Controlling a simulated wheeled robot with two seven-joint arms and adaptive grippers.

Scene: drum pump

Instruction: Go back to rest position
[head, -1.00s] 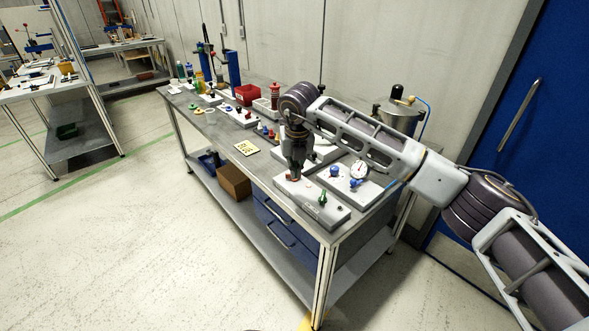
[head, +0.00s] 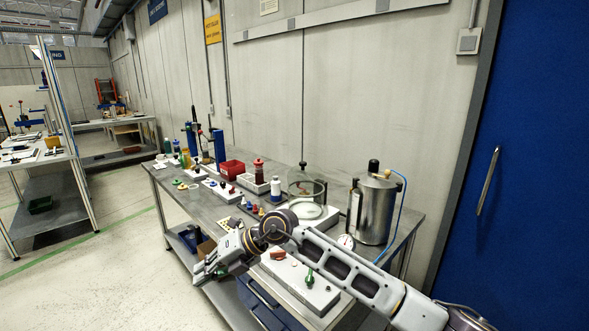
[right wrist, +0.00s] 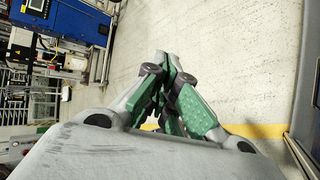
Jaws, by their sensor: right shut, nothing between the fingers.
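My right gripper (head: 202,272) is shut and empty in the head view. It is off the front edge of the workbench (head: 163,186), pointing left, with my right arm reaching in from the lower right across the bench's near end. In the right wrist view its green-padded fingers (right wrist: 168,62) are closed together over pale floor, with nothing between them. My left gripper is in neither view.
A steel canister (head: 375,212) with a blue hose, a glass dome (head: 305,188), a red bin (head: 232,169) and a grey panel with a green knob (head: 309,279) stand on the bench. A blue door (head: 535,160) is at right.

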